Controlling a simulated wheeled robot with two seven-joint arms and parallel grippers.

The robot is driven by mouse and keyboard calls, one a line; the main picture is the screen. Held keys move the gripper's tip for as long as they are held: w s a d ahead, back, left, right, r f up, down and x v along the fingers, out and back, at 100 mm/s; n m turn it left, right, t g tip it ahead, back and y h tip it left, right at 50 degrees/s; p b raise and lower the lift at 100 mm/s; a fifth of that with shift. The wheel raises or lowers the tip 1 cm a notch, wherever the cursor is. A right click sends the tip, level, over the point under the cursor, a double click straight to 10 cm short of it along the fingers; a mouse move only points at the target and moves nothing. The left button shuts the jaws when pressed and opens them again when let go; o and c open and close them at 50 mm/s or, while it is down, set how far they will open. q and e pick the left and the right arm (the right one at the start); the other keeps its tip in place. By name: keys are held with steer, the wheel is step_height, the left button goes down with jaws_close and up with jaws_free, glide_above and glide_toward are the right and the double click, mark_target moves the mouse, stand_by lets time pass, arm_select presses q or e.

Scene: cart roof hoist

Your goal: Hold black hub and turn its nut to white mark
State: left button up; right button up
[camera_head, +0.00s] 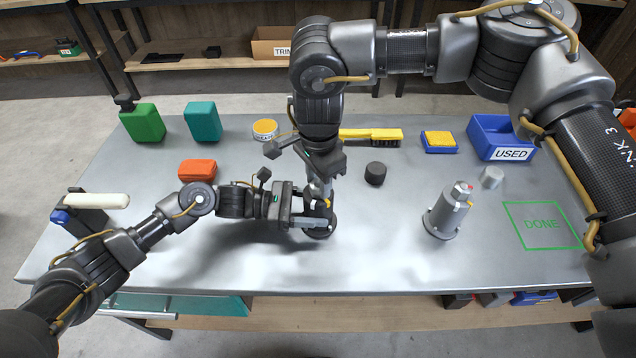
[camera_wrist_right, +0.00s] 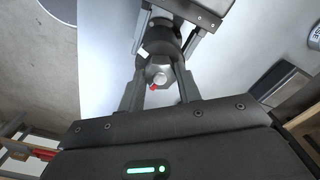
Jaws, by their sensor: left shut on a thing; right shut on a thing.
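The black hub (camera_head: 319,232) stands upright on the metal table, its round base showing below my grippers. My left gripper (camera_head: 316,213) reaches in from the left and is shut on the hub's body. My right gripper (camera_head: 320,188) points down from above and is shut on the nut. In the right wrist view the hex nut (camera_wrist_right: 160,73) sits between the two fingers, with a red mark at its lower edge. A white mark (camera_wrist_right: 142,52) shows on the black hub (camera_wrist_right: 160,44), to the upper left of the nut. The red and white marks are apart.
A grey hub (camera_head: 445,215) with a red mark stands to the right. A black cap (camera_head: 376,173) and a grey cap (camera_head: 491,177) lie behind. A blue USED bin (camera_head: 503,137), brush (camera_head: 371,134) and several containers line the back. The green DONE square (camera_head: 541,225) is empty.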

steer(key=shift+m, duration=0.3)
steer(key=shift+m, duration=1)
steer(key=shift+m, duration=1.2)
steer(key=shift+m, duration=1.2)
steer(key=o, duration=0.9)
